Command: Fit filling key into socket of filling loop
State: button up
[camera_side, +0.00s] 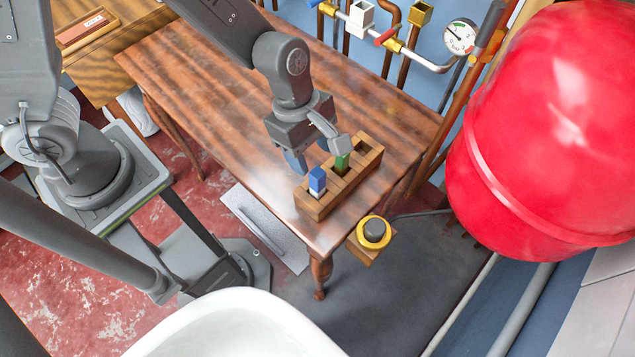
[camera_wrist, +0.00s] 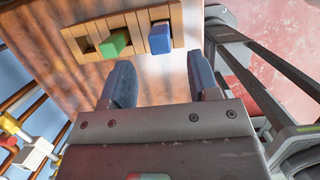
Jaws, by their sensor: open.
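A blue key (camera_side: 317,181) and a green key (camera_side: 342,162) stand upright in slots of a wooden rack (camera_side: 362,170) on the table; which is the filling key I cannot tell. In the wrist view the blue key (camera_wrist: 159,38) lies ahead of the gap between my fingers, the green key (camera_wrist: 114,43) to its left. My gripper (camera_wrist: 161,80) is open and empty; in the side view my gripper (camera_side: 318,153) is just above the rack. A white square socket (camera_side: 361,15) and a brass-coloured one (camera_side: 421,13) sit on the pipework behind the table.
A gauge (camera_side: 459,37) and red valve handle (camera_side: 385,37) are on the pipes. A large red vessel (camera_side: 550,130) stands at the right. A yellow-ringed button box (camera_side: 374,233) is by the table corner. The wooden table (camera_side: 200,75) is clear left of my gripper.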

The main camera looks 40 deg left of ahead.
aim_at(316, 172)
jog(key=shift+a+x, duration=0.1)
jog(key=shift+x, duration=2.05)
jog(key=shift+a+x, duration=0.15)
jog(key=shift+x, duration=2)
jog(key=shift+c, duration=0.3)
jog(key=c, duration=0.9)
jog(key=shift+r, duration=0.1)
jog(key=shift+c, duration=0.2)
